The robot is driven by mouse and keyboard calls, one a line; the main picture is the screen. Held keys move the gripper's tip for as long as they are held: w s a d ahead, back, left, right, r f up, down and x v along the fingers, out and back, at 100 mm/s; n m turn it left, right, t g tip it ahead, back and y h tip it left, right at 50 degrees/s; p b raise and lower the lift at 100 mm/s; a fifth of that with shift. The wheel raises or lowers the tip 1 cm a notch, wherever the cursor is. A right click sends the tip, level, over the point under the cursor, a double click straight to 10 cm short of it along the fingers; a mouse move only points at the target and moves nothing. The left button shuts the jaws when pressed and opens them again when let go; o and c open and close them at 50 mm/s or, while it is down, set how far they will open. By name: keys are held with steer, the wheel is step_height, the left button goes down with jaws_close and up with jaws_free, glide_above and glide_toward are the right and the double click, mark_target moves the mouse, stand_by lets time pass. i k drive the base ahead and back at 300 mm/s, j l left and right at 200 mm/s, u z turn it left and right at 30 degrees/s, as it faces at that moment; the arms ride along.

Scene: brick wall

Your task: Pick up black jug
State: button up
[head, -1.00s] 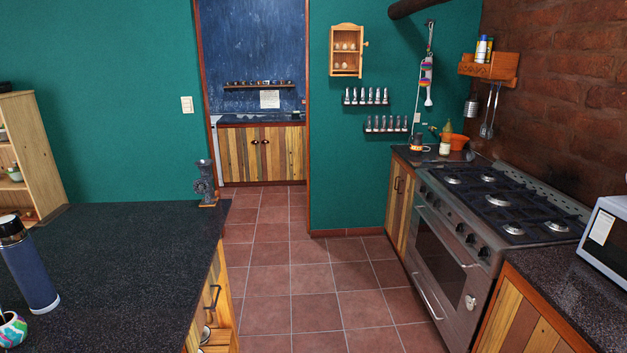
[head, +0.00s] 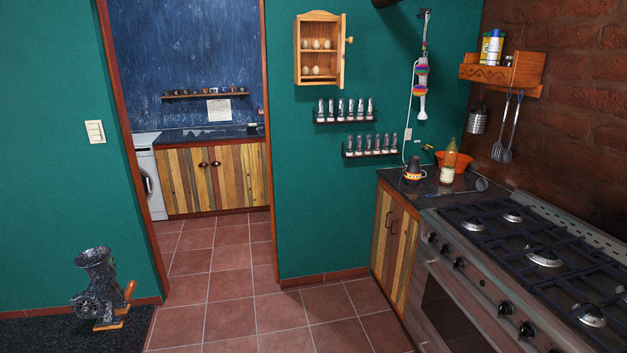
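A small dark jug (head: 414,165) with an orange and yellow band low on it stands upright on the dark corner counter (head: 400,188), left of the stove. It is small in the head view, so its handle and spout are hard to make out. A bottle (head: 447,165) with a pale label stands just to its right. An orange bowl (head: 461,161) is behind the bottle and partly hidden by it. My gripper is not in view.
The stove (head: 520,260) fills the lower right. A dark countertop (head: 40,335) with a metal grinder (head: 97,290) is at lower left. Tiled floor (head: 230,315) between them is clear.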

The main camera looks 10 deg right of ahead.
mark_target(413, 174)
steer(key=i+z, duration=0.2)
steer(key=i, duration=1.7)
steer(key=i+z, duration=0.4)
steer(key=i+j+z, duration=0.15)
steer(key=i+z, duration=0.25)
steer(key=i+l+z, duration=0.1)
steer(key=i+z, duration=0.15)
steer(key=z, duration=0.15)
steer(key=i+z, duration=0.25)
steer(key=z, duration=0.2)
steer(key=i+j+z, duration=0.1)
steer(key=i+z, duration=0.15)
steer(key=z, duration=0.15)
